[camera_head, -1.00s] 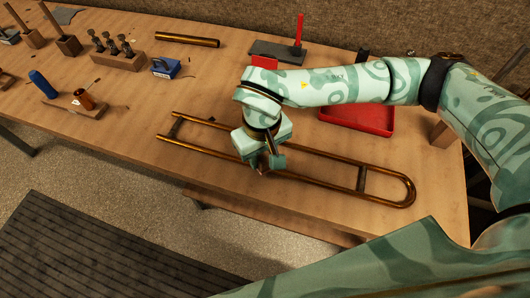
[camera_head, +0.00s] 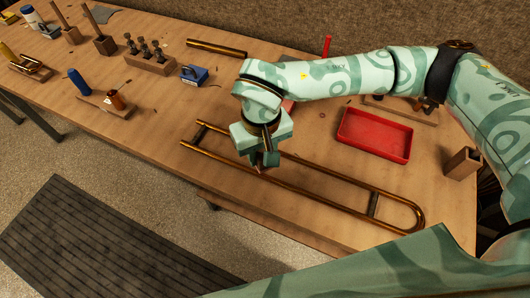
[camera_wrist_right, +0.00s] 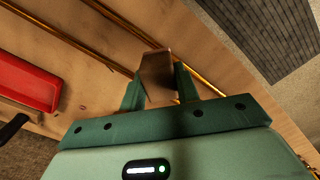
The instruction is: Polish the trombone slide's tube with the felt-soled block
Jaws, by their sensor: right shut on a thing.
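The brass trombone slide (camera_head: 318,203) lies flat on the wooden workbench, its rounded bow at the right and its open end at the left. My right gripper (camera_head: 262,163) is over the slide's left half. In the wrist view my right gripper (camera_wrist_right: 158,88) is shut on a brown block (camera_wrist_right: 156,70), which is over one of the slide's tubes (camera_wrist_right: 205,80). I cannot tell whether the block's sole touches the tube; its underside is hidden. My left gripper is not in view.
A red tray (camera_head: 375,136) sits right of my gripper, with a wooden block (camera_head: 462,163) beyond it. A blue box (camera_head: 194,75), a brass tube (camera_head: 216,48) and a stand of mouthpieces (camera_head: 150,62) are at the back left. The bench's front edge runs close to the slide.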

